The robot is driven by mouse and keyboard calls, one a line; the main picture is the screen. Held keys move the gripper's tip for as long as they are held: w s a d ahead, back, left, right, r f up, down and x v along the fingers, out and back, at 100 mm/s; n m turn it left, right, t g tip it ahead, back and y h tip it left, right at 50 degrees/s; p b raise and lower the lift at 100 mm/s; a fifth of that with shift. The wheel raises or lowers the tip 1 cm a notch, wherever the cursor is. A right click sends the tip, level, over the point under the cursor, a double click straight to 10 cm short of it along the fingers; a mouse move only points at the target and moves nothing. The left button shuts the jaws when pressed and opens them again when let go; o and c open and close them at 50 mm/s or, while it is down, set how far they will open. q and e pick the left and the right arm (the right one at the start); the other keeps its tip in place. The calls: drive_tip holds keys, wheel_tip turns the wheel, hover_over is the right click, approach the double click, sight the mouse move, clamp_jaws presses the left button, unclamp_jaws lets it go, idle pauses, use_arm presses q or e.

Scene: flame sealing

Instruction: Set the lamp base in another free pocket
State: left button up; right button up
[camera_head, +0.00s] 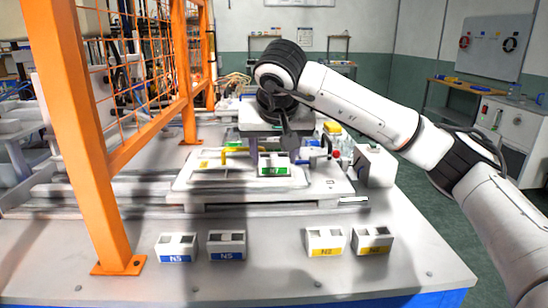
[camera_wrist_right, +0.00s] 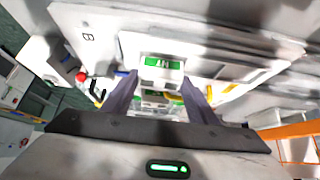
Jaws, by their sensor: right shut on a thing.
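A white block with a green label (camera_head: 275,170), which I take to be the lamp base, is at the white fixture plate (camera_head: 335,188) in the head view. In the right wrist view the green-labelled block (camera_wrist_right: 162,65) shows between the two fingers of my right gripper (camera_wrist_right: 158,88). The right gripper is shut on it, pointing down over the plate. A second green strip shows lower between the fingers, partly hidden. I cannot tell whether the block touches the plate. Pockets near the block are partly hidden. My left gripper is out of view.
Two white blocks with blue labels (camera_head: 226,245) and two with yellow labels (camera_head: 324,241) stand along the table's front. An orange post (camera_head: 92,170) with mesh rises at the left. Yellow pieces (camera_head: 225,155) sit on the plate. A white box (camera_head: 375,166) stands right.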

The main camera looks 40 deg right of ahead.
drive_tip(key=shift+f, duration=0.35)
drive_tip(key=shift+f, duration=0.2)
drive_tip(key=o, duration=1.1)
drive_tip(key=shift+o, duration=0.2)
drive_tip(key=shift+r, duration=0.3)
drive_tip(key=v, duration=1.2)
drive_tip(key=shift+p, duration=0.4)
